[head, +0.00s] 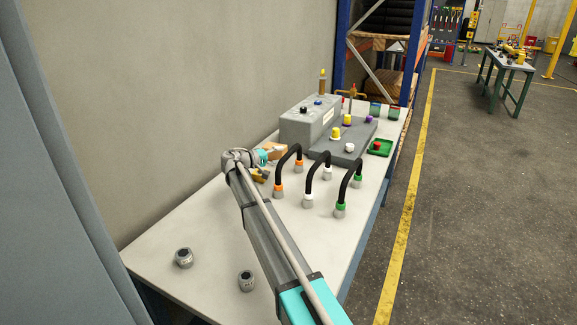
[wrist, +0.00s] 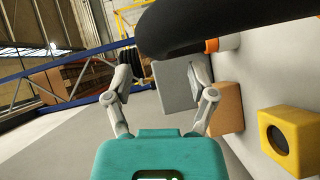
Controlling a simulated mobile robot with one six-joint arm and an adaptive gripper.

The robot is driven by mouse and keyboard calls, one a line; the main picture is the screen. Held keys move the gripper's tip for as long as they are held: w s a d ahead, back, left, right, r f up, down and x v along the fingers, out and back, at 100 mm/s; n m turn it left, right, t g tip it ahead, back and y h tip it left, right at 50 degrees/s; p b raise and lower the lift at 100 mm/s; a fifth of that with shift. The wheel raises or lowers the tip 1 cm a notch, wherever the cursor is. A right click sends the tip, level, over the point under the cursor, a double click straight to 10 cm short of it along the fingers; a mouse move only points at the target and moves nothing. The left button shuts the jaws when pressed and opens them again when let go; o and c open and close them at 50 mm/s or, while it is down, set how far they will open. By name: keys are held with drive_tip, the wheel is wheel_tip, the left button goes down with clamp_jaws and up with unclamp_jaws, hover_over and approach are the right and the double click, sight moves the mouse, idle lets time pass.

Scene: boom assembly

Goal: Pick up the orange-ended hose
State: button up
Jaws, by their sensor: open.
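The orange-ended hose (head: 288,168) is a black arch standing on the table beside my gripper, with orange collars at both ends. In the wrist view its thick black tube (wrist: 230,22) crosses the upper right, close to the camera, overlapping the area by the right fingertip. One orange collar (wrist: 212,46) shows below it. My gripper (wrist: 163,72) is open, its two fingers wide apart with nothing held. In the head view my gripper (head: 270,153) is just left of the hose; its fingertips are small and partly unclear there.
A white-ended hose (head: 318,178) and a green-ended hose (head: 349,186) arch to the right. A tan block (wrist: 229,104) and a yellow block with a hole (wrist: 288,140) sit close to my gripper. A grey box (head: 309,122) stands behind. Two metal fittings (head: 184,258) (head: 246,281) lie in front.

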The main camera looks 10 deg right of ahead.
sight(290, 153)
drive_tip(key=shift+x, duration=2.6)
drive_tip(key=shift+r, duration=0.1)
drive_tip(key=shift+s, duration=0.1)
clamp_jaws()
